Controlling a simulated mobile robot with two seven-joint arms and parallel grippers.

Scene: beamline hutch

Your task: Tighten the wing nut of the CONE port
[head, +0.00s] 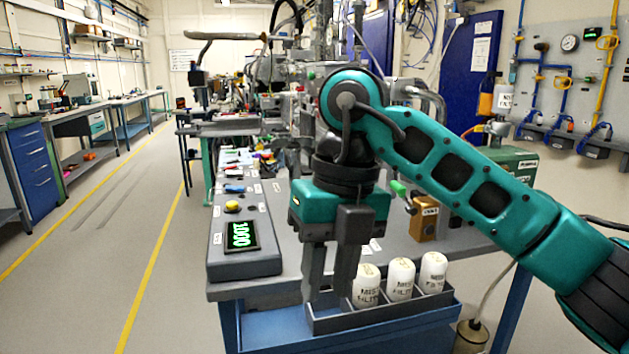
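My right arm comes in from the right and covers much of the equipment behind. My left gripper is out of view. I cannot make out the CONE port or its wing nut. A small brass-coloured block (425,220) with a white label stands on the table right of the gripper; its label is too small to read.
White bottles (400,280) stand in a grey divided tray (429,304) at the table's front. A grey control box (243,262) with a green digital display and a yellow button lies left of the gripper. The floor aisle (150,230) at left is clear.

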